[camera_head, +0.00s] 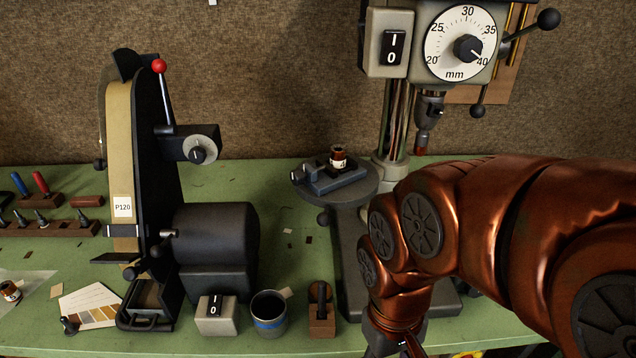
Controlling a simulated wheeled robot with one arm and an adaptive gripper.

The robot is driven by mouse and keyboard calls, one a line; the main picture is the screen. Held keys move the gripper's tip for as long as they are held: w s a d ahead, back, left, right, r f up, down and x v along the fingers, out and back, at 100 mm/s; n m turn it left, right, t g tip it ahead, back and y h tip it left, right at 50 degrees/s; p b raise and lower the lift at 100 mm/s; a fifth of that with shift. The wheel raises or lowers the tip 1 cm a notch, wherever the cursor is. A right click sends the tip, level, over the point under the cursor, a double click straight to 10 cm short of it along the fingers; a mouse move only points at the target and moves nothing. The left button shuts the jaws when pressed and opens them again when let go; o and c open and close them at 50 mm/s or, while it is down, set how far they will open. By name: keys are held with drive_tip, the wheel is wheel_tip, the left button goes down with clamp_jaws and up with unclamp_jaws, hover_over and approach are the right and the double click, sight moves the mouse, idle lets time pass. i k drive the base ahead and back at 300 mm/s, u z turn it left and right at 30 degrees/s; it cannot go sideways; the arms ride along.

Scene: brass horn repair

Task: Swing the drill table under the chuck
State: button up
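The drill table (368,195) is a round grey disc on the drill press column (392,130). It is swung out to the left of the column and carries a blue-grey block like a vise (337,180) with a small brown labelled cylinder (338,158). The chuck (423,122) hangs to the right of the column, above and right of the table, with no table visible under it. My copper arm covers the area below the chuck. My gripper (392,346) is at the bottom edge, in front of the drill press base; its fingers are cut off by the frame.
A belt sander (150,170) stands left on the green bench (270,195). A switch box (216,314), a mug (269,313) and a small wooden holder (322,310) line the front. The drill head's feed lever (530,30) sticks out right. Bench left of the table is mostly clear.

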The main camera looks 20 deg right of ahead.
sight(356, 184)
drive_tip(key=u, duration=0.5)
drive_tip(key=k, duration=1.2)
drive_tip(key=u, duration=1.3)
drive_tip(key=i, duration=1.7)
drive_tip(key=z, duration=1.3)
drive_tip(key=i, duration=0.45)
drive_tip(key=z, duration=0.35)
